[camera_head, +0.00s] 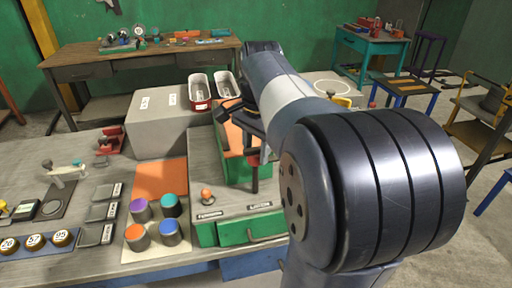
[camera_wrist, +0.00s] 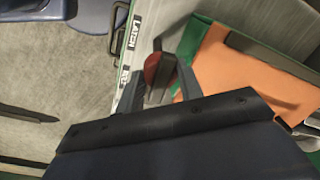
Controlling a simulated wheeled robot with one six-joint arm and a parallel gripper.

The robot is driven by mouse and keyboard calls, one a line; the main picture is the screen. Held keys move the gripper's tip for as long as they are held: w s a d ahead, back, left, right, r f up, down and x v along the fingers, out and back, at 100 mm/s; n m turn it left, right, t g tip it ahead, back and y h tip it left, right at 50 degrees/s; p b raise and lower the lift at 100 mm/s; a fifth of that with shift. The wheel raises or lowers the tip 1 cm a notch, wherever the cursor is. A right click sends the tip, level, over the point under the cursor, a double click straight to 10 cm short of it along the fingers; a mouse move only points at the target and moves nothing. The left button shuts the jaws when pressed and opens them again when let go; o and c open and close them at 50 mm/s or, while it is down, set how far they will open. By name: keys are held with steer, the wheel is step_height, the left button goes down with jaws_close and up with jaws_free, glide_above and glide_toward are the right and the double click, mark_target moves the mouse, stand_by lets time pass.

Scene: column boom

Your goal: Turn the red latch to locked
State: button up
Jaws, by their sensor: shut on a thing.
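The red latch (camera_wrist: 152,70) shows in the wrist view as a rounded red piece with a dark bar across it. It sits by the edge of a panel with a white LATCH label (camera_wrist: 130,34). My gripper (camera_wrist: 158,78) has a grey finger on each side of the latch and is shut on it. In the head view my gripper (camera_head: 254,172) reaches down over the right part of the green-and-grey workstation (camera_head: 232,202). A small bit of red shows there beside the fingers. My arm hides most of the latch, and its exact angle is unclear.
An orange knob (camera_head: 206,192) stands left of my gripper on the same top. A green drawer front (camera_head: 250,230) is below. Several colored round pieces stand on the left near an orange mat (camera_head: 160,178). A grey box (camera_head: 170,122) stands behind.

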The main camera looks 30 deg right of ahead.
steer(key=n+p, duration=0.3)
steer(key=n, duration=0.1)
steer(key=shift+r, duration=0.15)
steer(key=n+p, duration=0.2)
steer(key=n, duration=0.3)
steer(key=n+p, duration=0.2)
steer(key=n, duration=0.2)
steer(key=shift+w+g, duration=0.1)
steer(key=shift+g, duration=0.2)
steer(key=shift+n+p, duration=0.7)
steer(key=shift+n, duration=1.5)
steer(key=o, duration=1)
step_height(320, 180, up, 10)
steer(key=shift+w+d+r, duration=0.15)
steer(key=shift+d+r, duration=0.1)
steer(key=shift+d, duration=0.05)
